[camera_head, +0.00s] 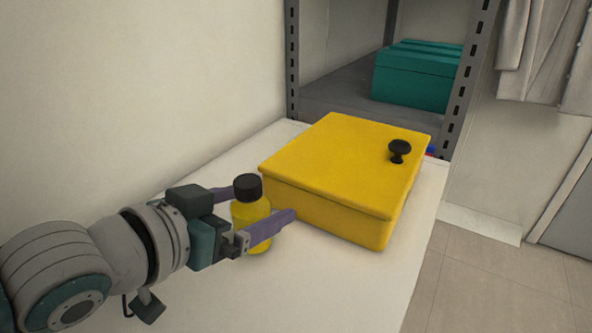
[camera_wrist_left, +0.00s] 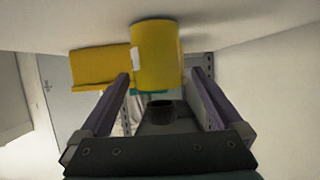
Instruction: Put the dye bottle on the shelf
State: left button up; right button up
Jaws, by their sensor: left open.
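The dye bottle (camera_head: 252,215), yellow with a black cap, stands upright on the white table beside the yellow box. My left gripper (camera_head: 262,204) is open, with its purple fingers on either side of the bottle. In the left wrist view the bottle (camera_wrist_left: 157,50) shows between the fingertips of the gripper (camera_wrist_left: 156,78), with a pale label at its edge. I cannot tell whether a finger touches it. The grey shelf (camera_head: 345,92) stands behind the table. My right gripper is not in view.
A yellow box (camera_head: 335,165) with a black knob (camera_head: 399,150) on its lid lies between the bottle and the shelf. Teal boxes (camera_head: 415,80) fill the shelf's right part; its left part looks clear. Something small, blue and red (camera_head: 431,151), is mostly hidden behind the yellow box.

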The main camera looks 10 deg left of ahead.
aim_at(265, 202)
pick_arm(q)
jog(key=shift+b+x, duration=0.3)
jog(key=shift+x, duration=1.25)
jog(key=shift+c, duration=0.4)
jog(key=c, duration=1.5)
grip_shut()
jog(key=shift+r, duration=0.15)
